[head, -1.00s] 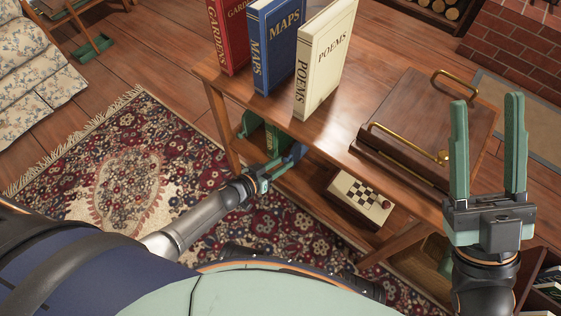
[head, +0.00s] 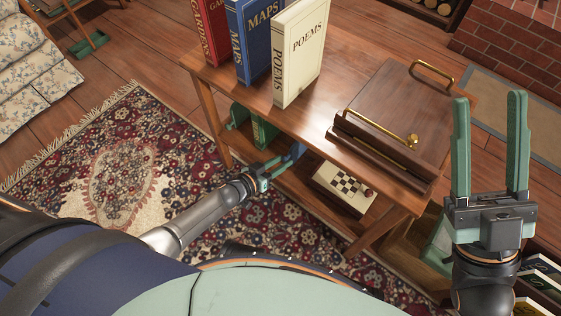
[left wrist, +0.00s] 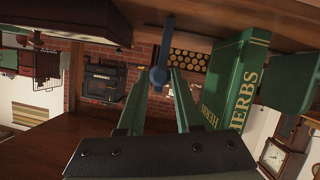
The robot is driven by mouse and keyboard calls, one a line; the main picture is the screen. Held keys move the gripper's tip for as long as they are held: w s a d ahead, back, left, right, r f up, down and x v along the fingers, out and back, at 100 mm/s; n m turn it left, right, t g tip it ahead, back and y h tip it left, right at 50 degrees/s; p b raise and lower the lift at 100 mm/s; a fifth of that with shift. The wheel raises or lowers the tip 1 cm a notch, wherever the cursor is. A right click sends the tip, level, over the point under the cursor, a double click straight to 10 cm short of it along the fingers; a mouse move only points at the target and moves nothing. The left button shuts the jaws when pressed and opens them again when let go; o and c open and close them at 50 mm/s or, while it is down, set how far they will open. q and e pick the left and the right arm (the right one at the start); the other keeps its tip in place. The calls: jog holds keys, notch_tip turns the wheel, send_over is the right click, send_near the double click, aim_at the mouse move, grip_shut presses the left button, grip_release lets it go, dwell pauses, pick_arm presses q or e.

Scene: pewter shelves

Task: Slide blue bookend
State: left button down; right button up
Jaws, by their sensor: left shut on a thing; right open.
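The blue bookend (head: 294,152) stands on the lower shelf of the wooden unit, partly hidden by the upper board. My left gripper (head: 275,166) reaches in from the front and is shut on it. In the left wrist view the blue bookend (left wrist: 160,76) shows edge-on between the fingertips (left wrist: 161,82). The green HERBS book (head: 263,132) stands to its left in the head view, with a gap between them; it also shows in the left wrist view (left wrist: 235,82). My right gripper (head: 490,150) is open and empty, right of the unit.
A green bookend (head: 238,115) stands beyond the HERBS book. A chessboard box (head: 343,188) lies on the lower shelf to the right. Books titled MAPS (head: 252,40) and POEMS (head: 300,50) and a wooden case (head: 395,115) with brass handles occupy the top.

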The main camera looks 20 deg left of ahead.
pick_arm(q)
jog(key=shift+s+d, duration=0.15)
jog(key=shift+d, duration=0.25)
jog(key=c, duration=0.8)
grip_release()
jog(key=shift+o, duration=1.1)
jog(key=shift+a, duration=0.1)
jog(key=p+v, duration=0.5)
jog(key=v, duration=0.7)
jog(key=shift+s+p, duration=0.15)
jog(key=shift+p, duration=0.2)
pick_arm(e)
jog(key=shift+h, duration=0.4)
jog(key=r, duration=0.5)
jog(key=shift+d+r, duration=0.15)
jog(key=shift+d, duration=0.15)
pick_arm(q)
jog(key=shift+a, duration=0.15)
jog(key=shift+r, duration=0.15)
pick_arm(e)
jog(key=shift+n, duration=0.4)
